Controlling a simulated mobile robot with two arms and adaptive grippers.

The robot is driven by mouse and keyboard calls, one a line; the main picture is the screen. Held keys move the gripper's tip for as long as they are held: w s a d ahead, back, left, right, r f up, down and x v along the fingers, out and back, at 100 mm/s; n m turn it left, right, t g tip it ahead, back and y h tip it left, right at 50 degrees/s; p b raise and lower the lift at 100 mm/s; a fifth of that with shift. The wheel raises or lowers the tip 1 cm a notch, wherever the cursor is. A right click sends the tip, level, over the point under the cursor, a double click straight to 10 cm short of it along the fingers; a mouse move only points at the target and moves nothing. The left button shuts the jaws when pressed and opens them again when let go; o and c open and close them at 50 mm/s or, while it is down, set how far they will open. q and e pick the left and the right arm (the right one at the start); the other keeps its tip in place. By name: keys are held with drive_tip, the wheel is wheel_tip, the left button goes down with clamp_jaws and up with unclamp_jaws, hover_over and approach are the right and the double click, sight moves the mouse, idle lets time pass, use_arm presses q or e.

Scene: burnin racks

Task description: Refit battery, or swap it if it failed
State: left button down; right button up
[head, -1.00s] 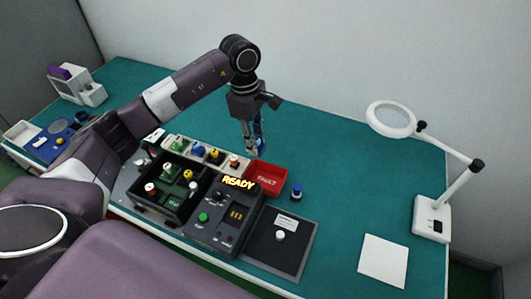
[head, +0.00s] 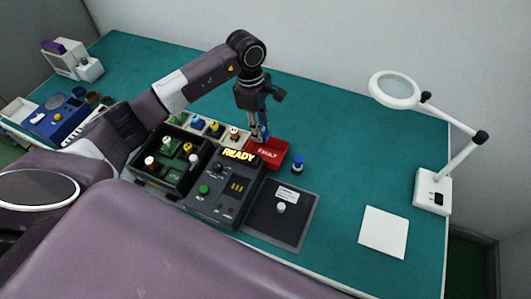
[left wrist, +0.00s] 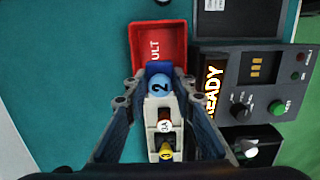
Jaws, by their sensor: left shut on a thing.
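My left gripper (head: 262,138) is shut on a blue battery (left wrist: 160,86) with a round top marked 2. It holds the battery between the end of the white rack (left wrist: 151,118) and the red FAULT bin (left wrist: 158,35); I cannot tell whether it touches either. In the head view the fingers mostly hide it. The tester (head: 213,198) beside the bin shows READY in yellow. Another blue-and-dark battery (head: 297,165) stands upright on the table right of the bin. My right gripper is not in view.
A black tray (head: 152,189) with several coloured-capped parts stands left of the tester. A dark mat (head: 262,225) with a white knob and label lies right. A magnifier lamp (head: 432,192) and a white sheet (head: 384,232) are farther right.

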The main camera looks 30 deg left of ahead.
use_arm(q)
drive_tip(key=c, duration=1.7)
unclamp_jaws()
drive_tip(key=shift+o, duration=0.8)
wheel_tip(320, 180, up, 12)
drive_tip(key=a, duration=0.1)
drive_tip(key=shift+a, duration=0.2)
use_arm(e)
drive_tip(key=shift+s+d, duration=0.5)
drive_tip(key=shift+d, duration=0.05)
use_arm(q)
drive_tip(key=shift+s+f, duration=0.1)
drive_tip(key=shift+s, duration=0.05)
